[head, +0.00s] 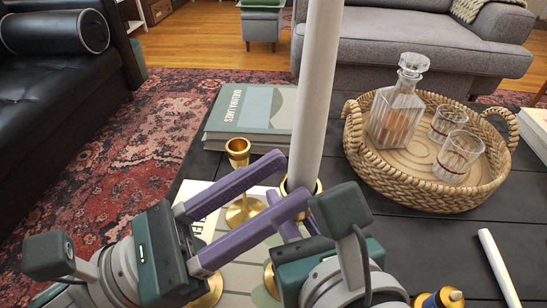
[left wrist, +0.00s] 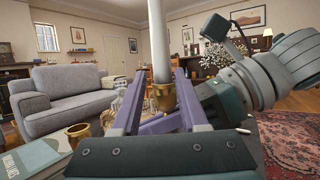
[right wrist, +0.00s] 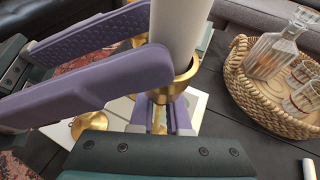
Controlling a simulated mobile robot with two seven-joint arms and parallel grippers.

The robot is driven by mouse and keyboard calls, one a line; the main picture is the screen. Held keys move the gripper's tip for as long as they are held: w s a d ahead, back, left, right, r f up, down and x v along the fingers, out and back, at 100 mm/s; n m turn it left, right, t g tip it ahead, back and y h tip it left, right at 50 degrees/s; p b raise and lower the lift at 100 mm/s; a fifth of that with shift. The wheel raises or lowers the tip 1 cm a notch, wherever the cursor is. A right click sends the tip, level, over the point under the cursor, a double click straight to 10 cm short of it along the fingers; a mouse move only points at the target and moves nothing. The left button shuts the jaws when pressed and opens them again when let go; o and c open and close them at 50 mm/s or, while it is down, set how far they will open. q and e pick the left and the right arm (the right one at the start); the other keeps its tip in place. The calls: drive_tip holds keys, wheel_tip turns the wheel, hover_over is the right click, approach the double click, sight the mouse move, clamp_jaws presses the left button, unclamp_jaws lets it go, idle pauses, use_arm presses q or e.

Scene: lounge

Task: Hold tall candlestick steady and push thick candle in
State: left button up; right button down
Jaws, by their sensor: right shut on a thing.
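The thick white candle (head: 316,85) stands nearly upright, its lower end at the brass cup of the tall candlestick (head: 318,187). How deep it sits is hidden. The cup also shows in the left wrist view (left wrist: 164,98) and the right wrist view (right wrist: 184,78). My left gripper (head: 297,178) is open, its purple fingers on either side of the candle just above the cup, with gaps visible in the left wrist view. My right gripper (right wrist: 160,116) is shut on the tall candlestick below its cup. The candlestick's lower part is mostly hidden.
A shorter brass candlestick (head: 238,148) stands close behind my left fingers. A book (head: 225,135) lies behind it. A wicker tray (head: 430,196) with a decanter (head: 397,110) and two glasses is at right. A thin white candle (head: 500,265) lies on clear dark tabletop.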

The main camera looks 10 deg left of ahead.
use_arm(q)
drive_tip(key=shift+o, duration=0.7)
drive_tip(key=shift+s+d+f+y, duration=0.1)
drive_tip(key=shift+s+f+y, duration=0.05)
drive_tip(key=shift+f, duration=0.3)
drive_tip(key=shift+s+d+f+y, duration=0.1)
drive_tip(key=shift+s+f+y, duration=0.05)
drive_tip(key=shift+f, duration=0.25)
use_arm(e)
drive_tip(key=shift+w, duration=0.1)
use_arm(q)
drive_tip(key=shift+a, duration=0.1)
use_arm(e)
drive_tip(key=shift+a, duration=0.1)
use_arm(q)
drive_tip(key=shift+f, duration=0.1)
drive_tip(key=shift+r+v, duration=0.1)
drive_tip(key=shift+v, duration=1.3)
drive_tip(key=shift+r+v, duration=0.15)
drive_tip(key=shift+v, duration=1.2)
drive_tip(key=shift+a, duration=0.1)
use_arm(e)
drive_tip(key=c, duration=0.8)
unclamp_jaws()
